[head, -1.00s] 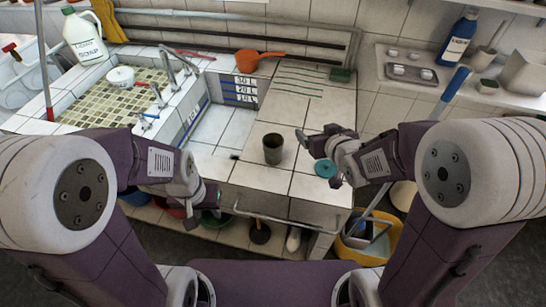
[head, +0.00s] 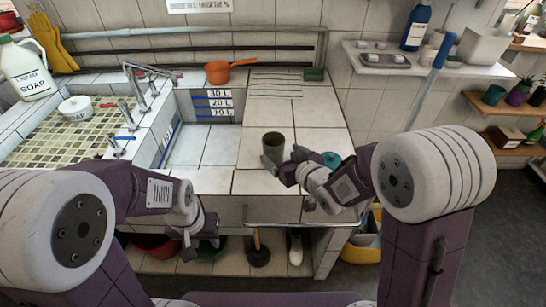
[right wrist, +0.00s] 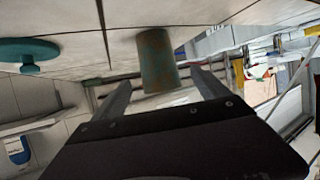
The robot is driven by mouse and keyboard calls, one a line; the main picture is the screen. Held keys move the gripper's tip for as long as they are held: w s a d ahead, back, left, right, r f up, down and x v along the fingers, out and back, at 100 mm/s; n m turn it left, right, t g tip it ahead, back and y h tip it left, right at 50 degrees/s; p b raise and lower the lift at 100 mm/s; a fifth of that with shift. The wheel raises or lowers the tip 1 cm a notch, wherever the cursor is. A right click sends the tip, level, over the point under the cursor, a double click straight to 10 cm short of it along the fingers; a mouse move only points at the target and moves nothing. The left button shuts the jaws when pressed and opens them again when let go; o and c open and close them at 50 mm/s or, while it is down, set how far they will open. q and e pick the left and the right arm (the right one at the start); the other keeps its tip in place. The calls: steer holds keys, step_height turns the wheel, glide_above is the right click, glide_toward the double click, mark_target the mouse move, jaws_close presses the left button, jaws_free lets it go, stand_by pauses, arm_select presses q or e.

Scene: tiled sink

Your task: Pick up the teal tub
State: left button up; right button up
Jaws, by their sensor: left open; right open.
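The teal tub (head: 273,144), a small cylinder with brownish patches, stands upright on the white tiled counter. It also shows in the right wrist view (right wrist: 157,60), where it appears upside down. My right gripper (head: 284,164) is open, close to the tub's near side. In the right wrist view its fingers (right wrist: 160,84) point at the tub, one on either side of it in the picture; I cannot tell whether they touch it. My left gripper (head: 190,243) is open and empty, low in front of the counter at the left.
A flat teal lid-like disc with a knob (right wrist: 28,52) lies right of the tub in the head view, partly behind my right gripper (head: 331,158). An orange pan (head: 218,72) stands at the back. The sink basin (head: 200,145) is left. Counter around the tub is mostly clear.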

mark_target(279, 153)
steer(key=shift+x, duration=1.05)
steer(key=x, duration=0.4)
steer(key=shift+d+f, duration=0.1)
steer(key=shift+f, duration=0.2)
steer(key=shift+w+f, duration=0.2)
steer(key=shift+w, duration=0.2)
steer(key=shift+s+r, duration=0.1)
steer(key=shift+s, duration=0.05)
steer(key=shift+c, duration=1.3)
steer(key=c, duration=1.3)
steer(key=shift+r, duration=0.55)
steer(key=shift+c, duration=0.2)
step_height(279, 153, up, 3)
steer(key=shift+p, duration=0.4)
steer(key=d+r+p, duration=0.2)
steer(key=d+r, duration=0.1)
steer(key=d, duration=0.2)
steer(key=w+d+r+p, duration=0.1)
steer(key=d+r+p, duration=0.1)
steer(key=d+r, duration=0.2)
steer(key=shift+d, duration=1.25)
